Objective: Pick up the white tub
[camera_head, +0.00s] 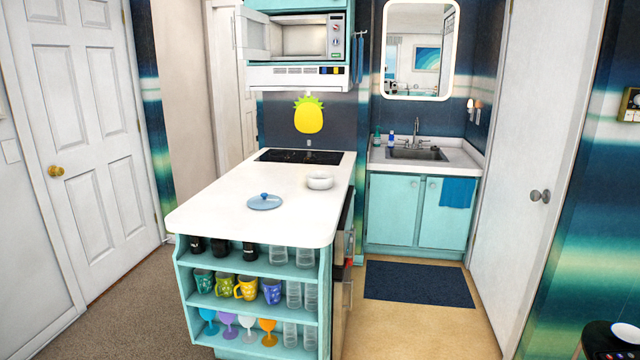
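A white round tub (320,181), low and open at the top, stands on the white counter (225,208) near its right edge. A blue round lid (264,202) with a small knob lies flat on the counter to the left of the tub and nearer to me. The two are apart. Neither of my grippers shows in the head view.
The counter's end has shelves (252,312) with mugs, glasses and goblets. A black cooktop (300,157) lies at the counter's far end, below an open microwave (306,37). Carpet is free on the left. A blue mat (418,284) lies before the sink cabinet (418,212).

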